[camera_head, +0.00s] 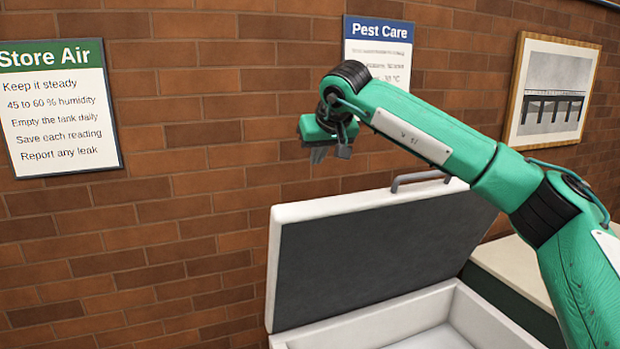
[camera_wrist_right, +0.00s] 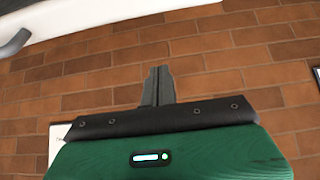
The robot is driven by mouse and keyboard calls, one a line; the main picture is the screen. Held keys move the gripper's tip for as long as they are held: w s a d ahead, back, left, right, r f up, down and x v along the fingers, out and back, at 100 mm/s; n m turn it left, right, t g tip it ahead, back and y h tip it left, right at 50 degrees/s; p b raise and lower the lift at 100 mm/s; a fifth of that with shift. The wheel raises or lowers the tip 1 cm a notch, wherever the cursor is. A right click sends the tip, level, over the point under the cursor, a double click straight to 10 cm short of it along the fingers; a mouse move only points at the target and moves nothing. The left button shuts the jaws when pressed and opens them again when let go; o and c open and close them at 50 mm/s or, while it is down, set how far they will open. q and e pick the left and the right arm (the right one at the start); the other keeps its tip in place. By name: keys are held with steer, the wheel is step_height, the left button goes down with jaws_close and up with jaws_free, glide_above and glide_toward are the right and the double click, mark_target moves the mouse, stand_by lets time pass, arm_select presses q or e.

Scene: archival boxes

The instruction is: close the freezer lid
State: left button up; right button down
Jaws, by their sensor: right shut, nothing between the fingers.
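The freezer (camera_head: 455,309) is a white chest at the lower right of the head view, and its empty-looking inside shows in part. Its lid (camera_head: 370,256) stands raised and tilted back, with a dark grey inner face and a white rim. A grey handle (camera_head: 420,179) sits on the lid's top edge. My right gripper (camera_head: 330,154) is shut and empty, above and left of the handle and apart from the lid. In the wrist view its fingers (camera_wrist_right: 157,86) are together against the brick wall, with the handle's end (camera_wrist_right: 14,43) at upper left. My left gripper is not in view.
A brick wall (camera_head: 190,225) stands behind the freezer. It carries a green-topped sign (camera_head: 58,115), a blue-topped sign (camera_head: 378,45) and a framed bridge picture (camera_head: 553,90). A pale-topped surface (camera_head: 515,265) lies right of the freezer. Free room lies left of the lid.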

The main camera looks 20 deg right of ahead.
mark_target(314, 198)
steer(key=w+f+p, duration=0.1)
steer(key=f+p, duration=0.1)
steer(key=w+f+p, duration=0.1)
steer(key=f, duration=0.2)
steer(key=w+f+p, duration=0.1)
steer(key=f+p, duration=0.1)
steer(key=f, duration=0.1)
steer(key=shift+w+a+p, duration=0.2)
steer(key=shift+p, duration=0.1)
steer(key=shift+s+d+f, duration=0.1)
steer(key=shift+s+f, duration=0.15)
steer(key=shift+s, duration=0.35)
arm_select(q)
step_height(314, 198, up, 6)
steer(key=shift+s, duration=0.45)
arm_select(e)
steer(key=shift+f, duration=0.2)
steer(key=shift+s, duration=0.1)
